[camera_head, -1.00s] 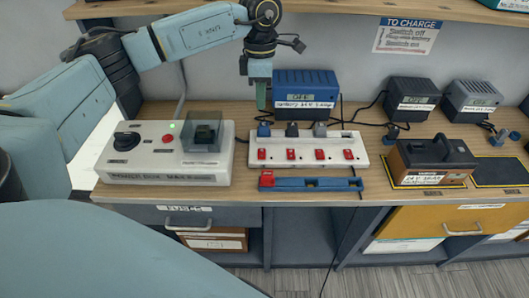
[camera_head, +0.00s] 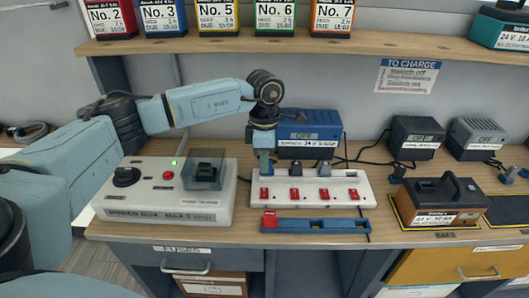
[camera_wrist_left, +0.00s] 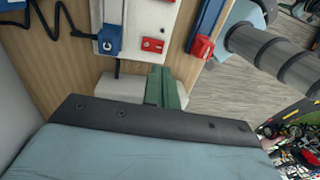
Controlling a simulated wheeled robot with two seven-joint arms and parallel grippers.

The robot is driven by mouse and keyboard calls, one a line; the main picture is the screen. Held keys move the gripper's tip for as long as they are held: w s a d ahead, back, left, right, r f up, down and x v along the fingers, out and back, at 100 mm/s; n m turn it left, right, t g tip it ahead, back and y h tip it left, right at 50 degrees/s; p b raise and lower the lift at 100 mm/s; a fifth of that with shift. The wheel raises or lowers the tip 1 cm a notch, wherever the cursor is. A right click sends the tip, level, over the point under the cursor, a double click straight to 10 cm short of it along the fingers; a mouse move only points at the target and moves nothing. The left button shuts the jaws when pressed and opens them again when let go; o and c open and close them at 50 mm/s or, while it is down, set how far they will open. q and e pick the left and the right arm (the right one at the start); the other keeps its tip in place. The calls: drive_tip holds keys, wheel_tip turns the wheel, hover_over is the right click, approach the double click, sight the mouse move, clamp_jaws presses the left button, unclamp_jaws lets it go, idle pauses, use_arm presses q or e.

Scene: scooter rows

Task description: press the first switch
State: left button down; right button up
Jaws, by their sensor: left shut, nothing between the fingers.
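The white power strip (camera_head: 345,196) lies on the bench with a row of several red switches. Its leftmost switch (camera_head: 264,194) is red and shows uncovered; it also shows in the left wrist view (camera_wrist_left: 152,45). A blue plug (camera_wrist_left: 109,40) sits in the strip beside that switch. My left gripper (camera_head: 265,172) is shut and empty, with green fingers pointing down near the strip's left end. In the left wrist view its fingertips (camera_wrist_left: 162,72) appear just short of the leftmost switch; contact cannot be told. My right gripper is not in view.
The white power box (camera_head: 160,215) with a black knob and clear cover stands left of the strip. A blue bar with a red end (camera_head: 318,225) lies in front. A blue charger (camera_head: 325,127) stands behind. A brown battery (camera_head: 440,195) sits right.

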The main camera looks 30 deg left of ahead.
sight(265, 195)
use_arm(q)
drive_tip(key=f, duration=0.6)
drive_tip(key=shift+s+d+f, duration=0.25)
drive_tip(key=shift+s+f, duration=0.05)
drive_tip(key=shift+s, duration=0.05)
drive_tip(key=shift+s+f, duration=0.1)
drive_tip(key=shift+f, duration=0.75)
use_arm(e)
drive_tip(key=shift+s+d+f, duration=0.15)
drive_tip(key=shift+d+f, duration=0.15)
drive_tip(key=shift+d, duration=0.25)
use_arm(q)
drive_tip(key=shift+d, duration=0.1)
